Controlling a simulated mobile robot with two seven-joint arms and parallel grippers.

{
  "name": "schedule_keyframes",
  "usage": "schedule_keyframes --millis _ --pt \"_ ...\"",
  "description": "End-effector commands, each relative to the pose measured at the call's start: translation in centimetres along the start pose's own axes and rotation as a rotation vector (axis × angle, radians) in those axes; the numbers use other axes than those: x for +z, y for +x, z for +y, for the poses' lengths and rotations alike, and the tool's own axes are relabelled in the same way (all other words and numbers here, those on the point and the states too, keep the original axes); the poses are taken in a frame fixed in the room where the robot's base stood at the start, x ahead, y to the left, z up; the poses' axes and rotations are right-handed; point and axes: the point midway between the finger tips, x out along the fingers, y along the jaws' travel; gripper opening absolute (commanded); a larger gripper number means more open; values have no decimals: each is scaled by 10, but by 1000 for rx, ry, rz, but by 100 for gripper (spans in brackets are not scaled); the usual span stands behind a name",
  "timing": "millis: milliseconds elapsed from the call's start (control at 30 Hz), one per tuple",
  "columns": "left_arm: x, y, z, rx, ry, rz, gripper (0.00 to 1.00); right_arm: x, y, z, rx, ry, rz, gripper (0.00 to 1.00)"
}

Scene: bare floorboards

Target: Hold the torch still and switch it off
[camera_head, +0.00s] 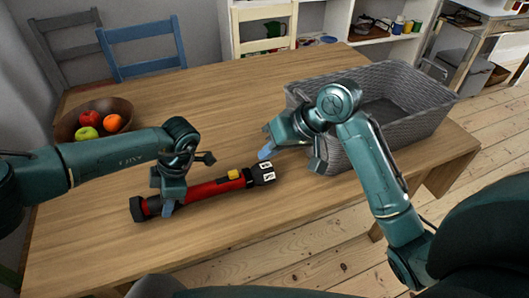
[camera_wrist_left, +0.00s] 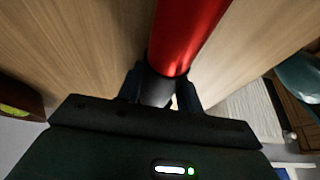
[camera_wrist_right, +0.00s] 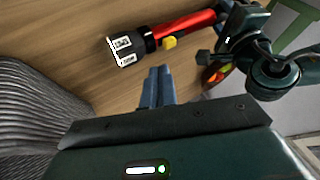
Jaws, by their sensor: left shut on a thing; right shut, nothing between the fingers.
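The torch (camera_head: 205,190) is red with black ends and lies on the wooden table. Its yellow switch (camera_head: 234,174) faces up near the black head (camera_head: 262,174), which points right. My left gripper (camera_head: 168,207) is shut on the torch near its black tail end; the left wrist view shows the red barrel (camera_wrist_left: 187,35) running up from between the fingers. My right gripper (camera_head: 265,154) is shut and empty, above the table just beyond the torch head. In the right wrist view the closed fingertips (camera_wrist_right: 158,72) are apart from the torch and its yellow switch (camera_wrist_right: 169,42).
A grey woven basket (camera_head: 440,105) stands at the table's right, close to my right arm. A brown bowl (camera_head: 68,128) with apples and an orange sits at the left. Chairs stand behind the table. The table's middle (camera_head: 220,110) is clear.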

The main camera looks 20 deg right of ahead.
Motion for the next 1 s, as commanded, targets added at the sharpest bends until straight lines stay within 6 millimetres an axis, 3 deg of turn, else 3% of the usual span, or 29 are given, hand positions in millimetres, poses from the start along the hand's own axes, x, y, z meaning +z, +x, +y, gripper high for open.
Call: schedule_keyframes --millis 200,400,1000 --pt "0 0 0 0 0 0 6 0 42 -1 -2 2 -3 0" --pt "0 0 0 0 0 0 6 0 70 0 1 1 -1 0" --pt "0 0 0 0 0 0 6 0 84 -7 0 -3 -1 0"
